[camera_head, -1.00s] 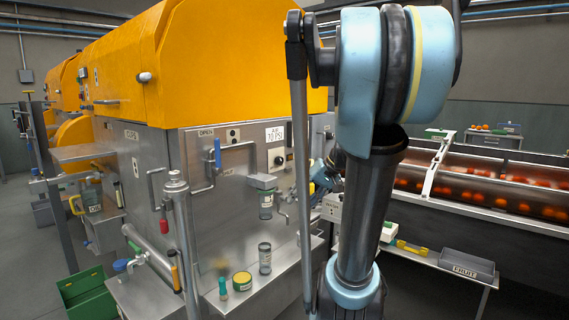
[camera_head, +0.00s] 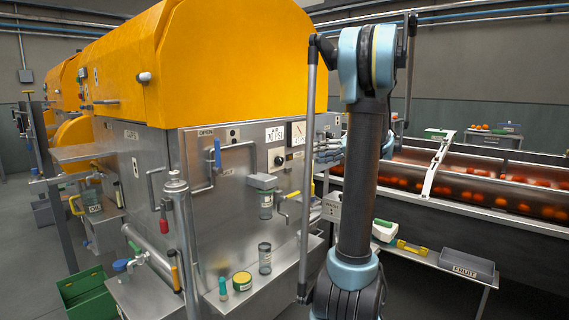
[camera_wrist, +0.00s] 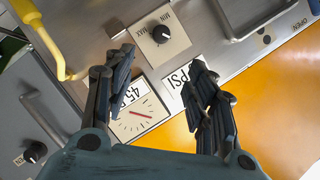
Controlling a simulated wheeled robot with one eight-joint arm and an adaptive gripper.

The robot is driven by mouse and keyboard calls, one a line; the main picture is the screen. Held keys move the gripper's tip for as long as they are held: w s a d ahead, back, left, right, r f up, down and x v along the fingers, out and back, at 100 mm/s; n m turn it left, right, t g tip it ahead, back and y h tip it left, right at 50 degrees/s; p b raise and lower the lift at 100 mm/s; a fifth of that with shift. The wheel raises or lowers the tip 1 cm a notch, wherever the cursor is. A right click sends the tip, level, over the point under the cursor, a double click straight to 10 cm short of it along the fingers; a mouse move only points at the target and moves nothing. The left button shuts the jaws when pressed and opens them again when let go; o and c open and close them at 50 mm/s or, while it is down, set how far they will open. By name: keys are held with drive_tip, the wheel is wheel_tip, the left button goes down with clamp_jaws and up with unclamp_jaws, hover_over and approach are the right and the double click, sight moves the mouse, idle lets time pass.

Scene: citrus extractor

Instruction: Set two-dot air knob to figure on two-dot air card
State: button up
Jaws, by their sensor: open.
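A round black knob (camera_wrist: 160,34) sits on a pale MIN–MAX plate on the steel panel; the head view shows it too (camera_head: 278,160). A white card (camera_wrist: 174,84) reading PSI is partly behind my right finger; in the head view the card (camera_head: 275,133) reads AIR 70 PSI. A second card (camera_wrist: 130,92), reading 45 P, is partly covered by my left finger, above a square gauge (camera_wrist: 140,117) with a red needle. A tag (camera_head: 233,135) with dark dots is left of the 70 PSI card. My gripper (camera_wrist: 158,65) is open and empty, its fingertips short of the knob in the picture.
A yellow lever (camera_wrist: 45,40) and a bar handle (camera_wrist: 250,15) flank the knob. Another black knob (camera_wrist: 35,152) is at lower left. The orange hood (camera_head: 230,60) lies above the panel. A shelf (camera_head: 240,295) holds jars.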

sight(282, 160)
drive_tip(key=x, duration=1.7)
drive_tip(key=shift+a, duration=0.15)
drive_tip(key=c, duration=1.1)
